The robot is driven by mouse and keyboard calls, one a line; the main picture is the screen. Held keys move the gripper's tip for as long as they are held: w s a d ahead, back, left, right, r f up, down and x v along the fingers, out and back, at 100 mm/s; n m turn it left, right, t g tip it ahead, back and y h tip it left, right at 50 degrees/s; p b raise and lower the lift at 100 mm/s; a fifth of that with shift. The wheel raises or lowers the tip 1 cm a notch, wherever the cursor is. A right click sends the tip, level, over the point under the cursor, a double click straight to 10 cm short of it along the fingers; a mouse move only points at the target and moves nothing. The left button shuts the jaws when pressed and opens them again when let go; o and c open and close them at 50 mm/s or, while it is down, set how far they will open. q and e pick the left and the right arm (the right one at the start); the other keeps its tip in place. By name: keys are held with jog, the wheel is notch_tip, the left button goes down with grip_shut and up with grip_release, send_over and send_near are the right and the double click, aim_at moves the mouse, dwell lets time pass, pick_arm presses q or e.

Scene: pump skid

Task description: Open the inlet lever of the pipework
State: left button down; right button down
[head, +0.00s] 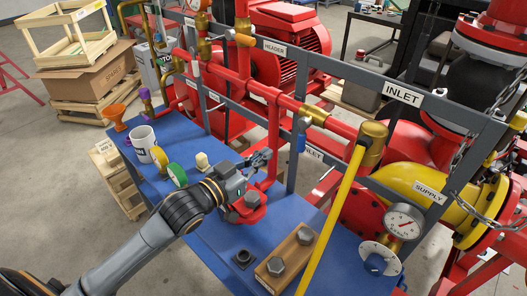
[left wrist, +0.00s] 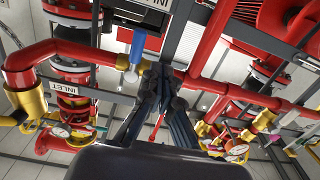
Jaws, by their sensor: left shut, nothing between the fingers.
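In the left wrist view the blue handle (left wrist: 137,46) shows above and left of the fingers, with a pale round tip. A brass valve body (head: 314,114) sits on the red pipe near it. My left gripper (head: 262,160) is shut and empty, left of the blue handle and apart from it in the head view. Its fingers (left wrist: 157,84) also show in the left wrist view. My right gripper is not in view.
A large INLET sign (head: 403,94) is on the grey frame. A yellow bar (head: 332,218) slopes down in front, right of my arm. A mug (head: 143,143), tape rolls (head: 177,175) and a wooden block with bolts (head: 286,262) stand on the blue deck (head: 224,243).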

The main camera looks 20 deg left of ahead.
pick_arm(q)
jog(key=shift+r+b+x, duration=0.65)
jog(key=shift+b+x, duration=1)
jog(key=shift+x, duration=3.4)
jog(key=shift+s+d+f+b, duration=0.2)
jog(key=shift+s+d+b, duration=0.15)
jog(key=shift+d, duration=0.35)
jog(key=shift+s+d+f+b, duration=0.2)
jog(key=shift+d+b, duration=0.15)
jog(key=shift+d, duration=0.4)
jog(key=shift+s+d+f+b, duration=0.15)
jog(key=shift+s+d+b, duration=0.2)
jog(key=shift+d, duration=0.35)
jog(key=d+r+p, duration=0.2)
jog(key=d+p, duration=0.1)
jog(key=p, duration=0.4)
send_near(303, 146)
jog(key=shift+s+d+r, duration=0.1)
jog(key=shift+d+r, duration=0.25)
jog(key=shift+d, duration=0.4)
jog(key=shift+s+d+r, duration=0.1)
jog(key=shift+d+r, duration=0.25)
jog(key=shift+d, duration=0.4)
jog(key=shift+s+d+r, duration=0.1)
jog(key=shift+d+r, duration=0.3)
jog(key=shift+d, duration=0.35)
